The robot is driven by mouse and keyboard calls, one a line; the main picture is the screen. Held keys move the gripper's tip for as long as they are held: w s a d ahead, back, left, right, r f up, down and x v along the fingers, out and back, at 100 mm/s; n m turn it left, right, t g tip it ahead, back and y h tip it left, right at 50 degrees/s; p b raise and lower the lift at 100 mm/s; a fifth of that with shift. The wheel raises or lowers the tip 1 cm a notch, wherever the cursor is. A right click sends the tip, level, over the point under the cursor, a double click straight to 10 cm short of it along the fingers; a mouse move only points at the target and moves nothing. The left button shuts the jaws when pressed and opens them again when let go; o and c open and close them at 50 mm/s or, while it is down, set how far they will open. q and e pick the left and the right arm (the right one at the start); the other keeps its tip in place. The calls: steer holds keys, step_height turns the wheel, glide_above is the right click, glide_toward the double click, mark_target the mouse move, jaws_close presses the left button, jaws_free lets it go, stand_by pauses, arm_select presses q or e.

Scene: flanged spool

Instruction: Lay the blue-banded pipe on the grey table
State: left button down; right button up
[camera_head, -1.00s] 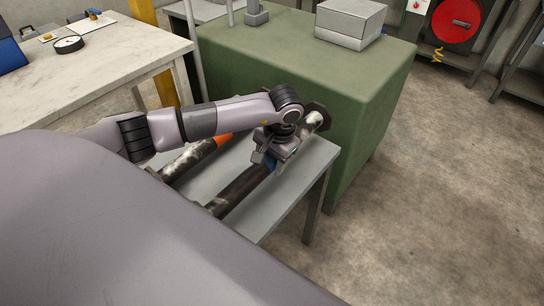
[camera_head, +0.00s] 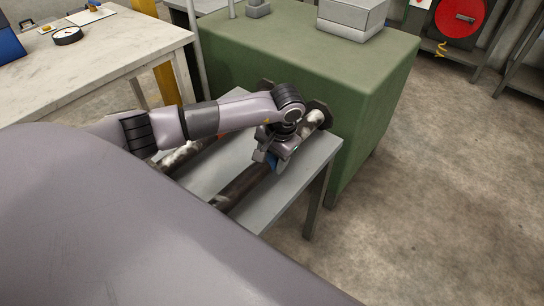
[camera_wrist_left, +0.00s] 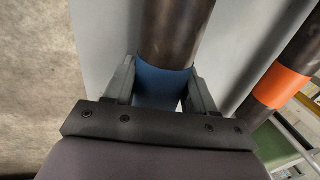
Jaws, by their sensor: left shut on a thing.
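The blue-banded pipe (camera_head: 243,188) is dark and runs lengthwise over the grey table (camera_head: 292,187). A dark flange shows at its far end. My left gripper (camera_head: 271,160) is shut on it at the blue band. In the left wrist view the blue band (camera_wrist_left: 160,84) sits between the two fingers of the left gripper (camera_wrist_left: 160,92). The pipe looks level with the table and very close to it; I cannot tell whether it touches. My right gripper is not in view.
An orange-banded pipe (camera_wrist_left: 300,65) lies beside it, partly behind my left arm in the head view. A green block-shaped bench (camera_head: 345,95) with a grey box (camera_head: 350,20) stands behind the table. A pale table (camera_head: 95,70) is at left. The floor at right is clear.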

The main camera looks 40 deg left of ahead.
arm_select(q)
steer(key=shift+w+f, duration=0.1)
stand_by(0.3)
steer(key=shift+c, duration=1.8)
jaws_free()
steer(key=shift+o, duration=0.4)
steer(key=shift+f, duration=0.2)
steer(key=r, duration=0.3)
steer(key=d+r, duration=0.1)
steer(key=r, duration=0.2)
steer(key=shift+d+r, duration=0.15)
steer(key=shift+r, duration=0.55)
steer(key=shift+s, duration=0.2)
